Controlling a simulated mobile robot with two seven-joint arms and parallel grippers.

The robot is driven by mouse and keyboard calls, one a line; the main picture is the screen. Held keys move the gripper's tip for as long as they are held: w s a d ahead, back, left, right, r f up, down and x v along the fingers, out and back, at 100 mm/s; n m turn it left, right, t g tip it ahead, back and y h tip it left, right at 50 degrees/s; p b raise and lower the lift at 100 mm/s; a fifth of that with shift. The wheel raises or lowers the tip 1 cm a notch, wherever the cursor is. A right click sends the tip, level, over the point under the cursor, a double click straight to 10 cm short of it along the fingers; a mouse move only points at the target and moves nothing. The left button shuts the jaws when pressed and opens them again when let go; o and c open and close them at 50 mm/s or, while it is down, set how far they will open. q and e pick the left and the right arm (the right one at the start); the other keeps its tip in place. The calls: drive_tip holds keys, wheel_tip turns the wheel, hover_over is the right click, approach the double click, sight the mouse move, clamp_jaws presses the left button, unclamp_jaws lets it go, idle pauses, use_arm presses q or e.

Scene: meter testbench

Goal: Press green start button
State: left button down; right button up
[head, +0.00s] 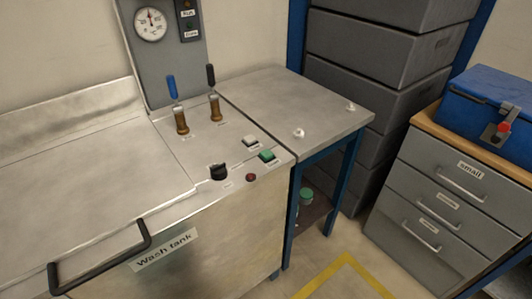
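The green start button (267,156) sits on the right front part of the metal wash tank's top panel, with a small label beside it. A white button (250,141) is just behind it to the left. A black knob (219,172) and a dark red round button (251,177) are in front of it to the left. Nothing covers the green button. Neither of my grippers shows in the head view.
The wash tank (215,245) has a black bar handle (100,258) at its front. Two levers, blue-handled (172,88) and black-handled (211,76), stand behind the buttons. A metal side table (285,95) adjoins on the right. Grey drawers (450,190) carry a blue toolbox (490,110).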

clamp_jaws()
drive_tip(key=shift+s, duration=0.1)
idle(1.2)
